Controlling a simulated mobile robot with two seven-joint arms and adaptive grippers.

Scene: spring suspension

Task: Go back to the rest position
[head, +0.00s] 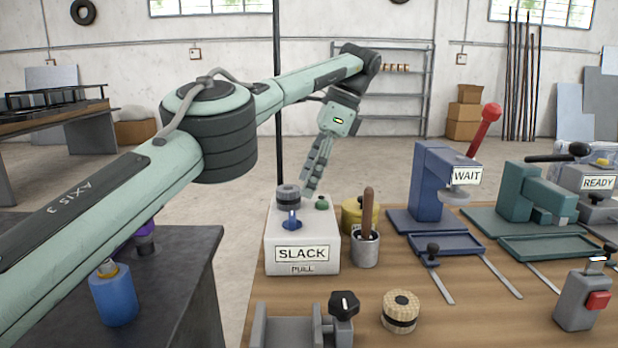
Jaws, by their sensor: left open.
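My left arm comes in from the left and reaches over to the back of the table. Its left gripper (310,182) points down, with its fingertips just above or behind the white box labelled SLACK (303,238). The gripper is open, and nothing shows between its fingers. The box carries a dark knob (288,197), a blue lever (291,220) and a green button (322,203) on top. Whether the fingertips touch the box cannot be told. My right gripper is not in view.
A yellow round container (353,214) and a grey cup with a wooden handle (365,248) stand right of the box. A blue press marked WAIT (430,185) and a green press (528,192) stand farther right. A wooden spool (400,312) is in front. A dark table (190,270) is at left.

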